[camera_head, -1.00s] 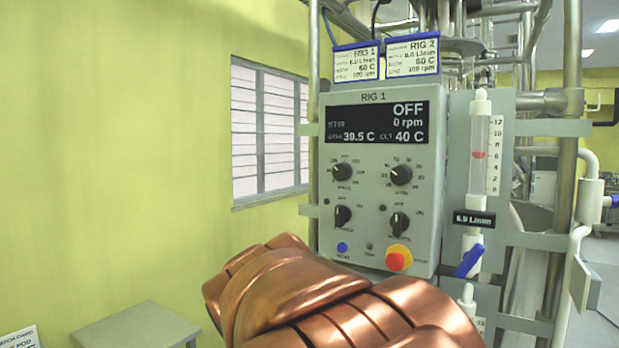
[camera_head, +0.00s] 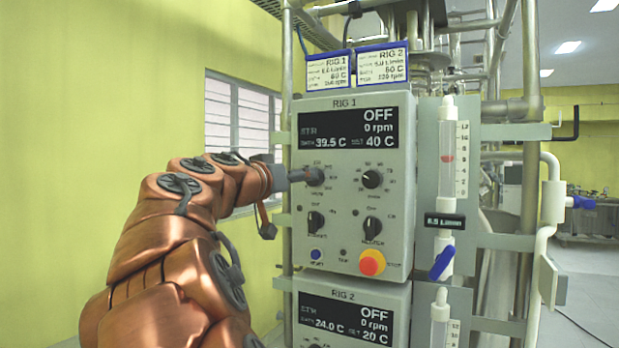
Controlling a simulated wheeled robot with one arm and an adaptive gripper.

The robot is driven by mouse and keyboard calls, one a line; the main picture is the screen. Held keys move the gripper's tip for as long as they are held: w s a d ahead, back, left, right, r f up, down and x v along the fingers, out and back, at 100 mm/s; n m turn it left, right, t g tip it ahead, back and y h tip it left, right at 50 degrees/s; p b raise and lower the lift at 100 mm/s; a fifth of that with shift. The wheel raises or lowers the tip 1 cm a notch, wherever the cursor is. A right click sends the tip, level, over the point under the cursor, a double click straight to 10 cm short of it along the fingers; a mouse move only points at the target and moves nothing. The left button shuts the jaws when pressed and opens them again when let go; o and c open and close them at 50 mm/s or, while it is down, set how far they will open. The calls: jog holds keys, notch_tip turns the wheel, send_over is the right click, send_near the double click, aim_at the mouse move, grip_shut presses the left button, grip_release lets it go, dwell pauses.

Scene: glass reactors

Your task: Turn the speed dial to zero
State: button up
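The RIG 1 control panel (camera_head: 347,250) faces me, with its display (camera_head: 348,128) reading OFF, 0 rpm, 39.5 C and 40 C. The upper left dial (camera_head: 315,176) is a black knob ringed by small marks. It seems to be the speed dial, but its label is too blurred to read surely. My gripper (camera_head: 301,175) reaches in from the left, its dark tip at that dial's left side. I cannot tell whether it touches or grips the knob, and its fingers are too small to judge. The dial's pointer is not clear.
Beside it is the upper right dial (camera_head: 372,179). Below are two black switches (camera_head: 315,222) (camera_head: 372,228), a blue button (camera_head: 315,254) and a red stop button (camera_head: 372,262). A RIG 2 panel (camera_head: 352,320) sits underneath. A flow tube (camera_head: 446,160) stands right of the panel.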

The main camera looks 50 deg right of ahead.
jog(key=p+x, duration=0.1)
jog(key=x, duration=0.5)
jog(key=shift+d+p, duration=0.25)
jog(key=shift+p, duration=0.05)
jog(key=shift+f, duration=0.1)
jog(key=c, duration=1.1)
jog(key=shift+c, duration=0.2)
